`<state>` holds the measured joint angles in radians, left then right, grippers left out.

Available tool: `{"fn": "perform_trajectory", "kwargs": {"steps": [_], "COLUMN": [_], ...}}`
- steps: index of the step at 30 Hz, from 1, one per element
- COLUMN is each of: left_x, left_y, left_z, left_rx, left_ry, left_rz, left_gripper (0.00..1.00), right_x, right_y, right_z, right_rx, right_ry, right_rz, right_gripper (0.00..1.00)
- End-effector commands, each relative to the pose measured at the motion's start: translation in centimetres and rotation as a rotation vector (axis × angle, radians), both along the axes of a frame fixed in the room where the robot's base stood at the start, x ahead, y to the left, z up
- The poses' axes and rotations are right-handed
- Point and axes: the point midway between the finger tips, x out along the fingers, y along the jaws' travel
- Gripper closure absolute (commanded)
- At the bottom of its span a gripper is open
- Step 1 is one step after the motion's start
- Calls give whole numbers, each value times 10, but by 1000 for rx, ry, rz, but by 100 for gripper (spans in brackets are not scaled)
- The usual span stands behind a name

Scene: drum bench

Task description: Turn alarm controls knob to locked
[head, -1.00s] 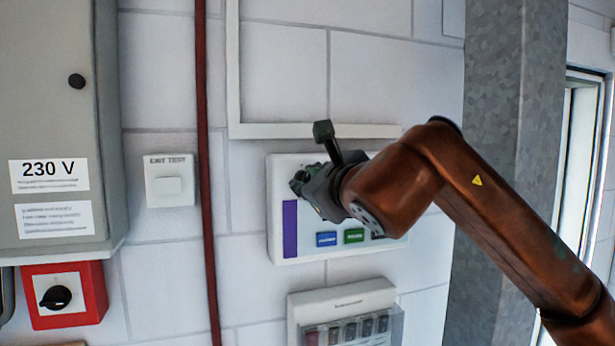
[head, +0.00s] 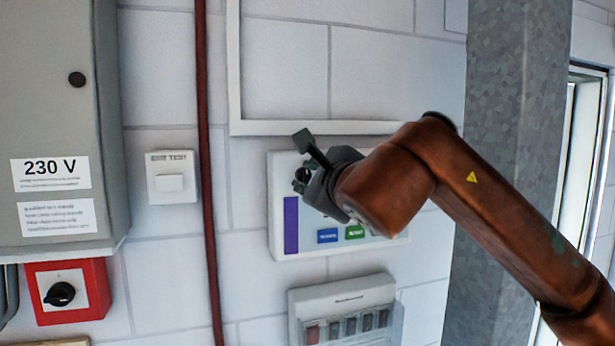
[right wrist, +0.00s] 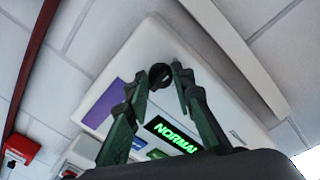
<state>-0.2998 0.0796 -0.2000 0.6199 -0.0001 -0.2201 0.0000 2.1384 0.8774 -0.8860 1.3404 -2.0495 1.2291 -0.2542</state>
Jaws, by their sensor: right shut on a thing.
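The white control panel (head: 281,175) is on the block wall, with a purple strip at its left and blue and green labelled buttons below. My right gripper (head: 303,180) is at its upper left part. In the right wrist view the panel (right wrist: 150,38) carries a round black knob (right wrist: 160,75) and a lit display (right wrist: 172,134) reading "NORMAL" in green. My right gripper's fingers (right wrist: 160,80) stand on either side of the knob, shut on it. The knob's pointer direction cannot be made out. In the head view the gripper and arm hide much of the panel. My left gripper is not in view.
A grey "230 V" cabinet (head: 50,120), a red switch box (head: 98,285) and an exit test button (head: 172,180) are to the left, beside a dark red pipe (head: 207,150). A key box (head: 345,295) is below the panel. A grey column (head: 505,130) stands right.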

Motion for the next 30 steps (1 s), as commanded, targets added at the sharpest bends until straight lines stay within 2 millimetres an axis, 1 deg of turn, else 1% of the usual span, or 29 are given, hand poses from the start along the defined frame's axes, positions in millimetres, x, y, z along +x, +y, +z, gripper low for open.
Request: {"fn": "perform_trajectory", "kwargs": {"steps": [3,4,11,17,19,22,26,30], "left_x": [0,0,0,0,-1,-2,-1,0], "left_y": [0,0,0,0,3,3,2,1], "left_z": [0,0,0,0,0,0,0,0], "left_rx": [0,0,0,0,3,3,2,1], "left_ry": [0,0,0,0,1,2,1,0], "left_rz": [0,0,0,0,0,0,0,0], "left_gripper": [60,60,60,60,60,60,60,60], "right_x": [0,0,0,0,0,-5,-22,-50], "right_y": [0,0,0,0,0,-2,-8,-17], "right_z": [1,1,1,0,0,1,3,6], "right_rx": [0,0,1,1,1,1,1,2], "right_ry": [-2,-2,-1,-1,-1,-1,-3,-4], "right_rz": [0,0,0,-1,-1,0,0,-1], "right_gripper": [100,77,61,61,61,61,61,61]}}
